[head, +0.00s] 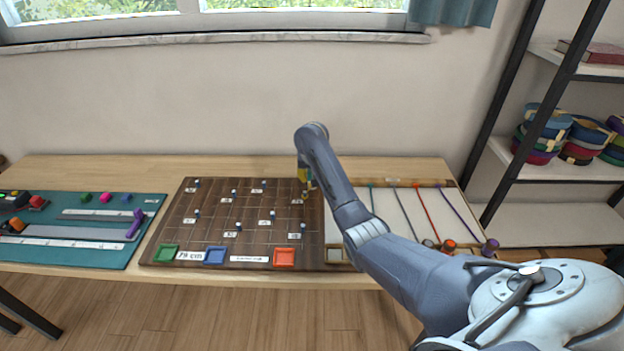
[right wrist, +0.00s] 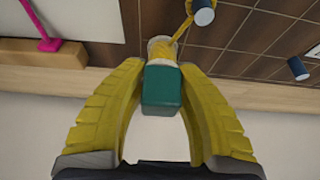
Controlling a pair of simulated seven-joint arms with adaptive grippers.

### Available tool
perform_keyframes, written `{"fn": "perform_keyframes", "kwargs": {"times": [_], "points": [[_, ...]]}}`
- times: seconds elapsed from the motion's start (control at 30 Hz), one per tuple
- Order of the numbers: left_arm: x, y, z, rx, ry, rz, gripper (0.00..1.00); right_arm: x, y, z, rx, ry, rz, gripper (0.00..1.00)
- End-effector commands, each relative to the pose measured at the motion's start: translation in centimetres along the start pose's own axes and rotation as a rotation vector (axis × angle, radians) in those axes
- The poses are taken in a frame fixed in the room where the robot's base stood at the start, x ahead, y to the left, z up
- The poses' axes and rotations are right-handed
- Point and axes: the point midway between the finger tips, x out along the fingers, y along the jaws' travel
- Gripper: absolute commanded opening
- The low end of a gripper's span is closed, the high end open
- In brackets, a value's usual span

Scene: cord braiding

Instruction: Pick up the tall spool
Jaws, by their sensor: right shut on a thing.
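My right gripper (head: 304,177) is over the far right part of the dark brown pegboard (head: 216,224), mostly hidden by my own forearm in the head view. In the right wrist view the yellow fingers of my right gripper (right wrist: 161,70) are closed in on the tall spool (right wrist: 161,88). It has a blocky teal end, with yellow cord wound near a pale flange beyond it. A yellow cord (right wrist: 182,30) runs from it toward a dark blue peg (right wrist: 204,13). My left gripper is not in view.
Short blue-topped pegs stand on the board, with green (head: 166,251), blue (head: 214,255) and orange (head: 284,258) trays along its front. A pale panel with coloured cords lies right, with an orange spool (head: 448,247) and a purple spool (head: 490,247). A teal mat (head: 78,255) lies left.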

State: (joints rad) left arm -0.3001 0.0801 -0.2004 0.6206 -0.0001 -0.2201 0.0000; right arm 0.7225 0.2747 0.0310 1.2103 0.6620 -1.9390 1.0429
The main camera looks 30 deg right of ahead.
Motion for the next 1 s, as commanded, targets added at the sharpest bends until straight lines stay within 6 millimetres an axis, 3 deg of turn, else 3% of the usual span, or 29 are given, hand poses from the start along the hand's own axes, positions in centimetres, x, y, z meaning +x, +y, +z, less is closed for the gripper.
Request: {"fn": "perform_keyframes", "kwargs": {"times": [0.27, 0.7, 1.0], "points": [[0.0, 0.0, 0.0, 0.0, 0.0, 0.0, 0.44, -0.9, -0.1, -0.3, 0.0, 0.0, -0.002, 0.0], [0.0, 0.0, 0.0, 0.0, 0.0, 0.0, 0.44, -7.2, -0.1, -3.0, 0.0, 0.0, -0.002, 0.0], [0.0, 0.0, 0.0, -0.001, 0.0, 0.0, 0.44, -9.1, 0.0, -3.7, 0.0, -0.001, 0.0, 0.0]]}}
